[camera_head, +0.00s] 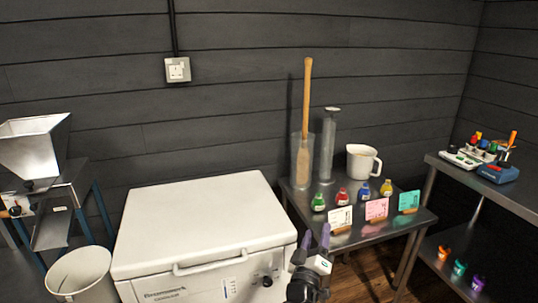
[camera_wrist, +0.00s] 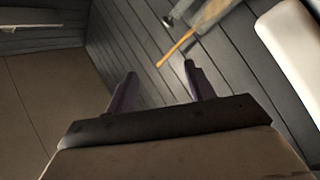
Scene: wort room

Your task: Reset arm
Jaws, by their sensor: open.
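My gripper (camera_head: 316,238) shows at the bottom centre of the head view, in front of the right front part of a white chest (camera_head: 200,217) and the left end of a metal table. Its two dark purple fingers stand apart with nothing between them. In the wrist view my gripper (camera_wrist: 160,80) is also open and empty. Beyond its fingers are the dark plank wall, a wooden paddle (camera_wrist: 177,50) and, at the upper right, a white surface. The fingers seem to touch nothing.
The metal table (camera_head: 383,228) bears a wooden paddle in a clear cylinder, a white jug (camera_head: 362,161), several small coloured bottles and three cards. A metal hopper (camera_head: 36,145) and white bucket (camera_head: 80,275) are at left. A shelf unit (camera_head: 500,190) with small items stands at right.

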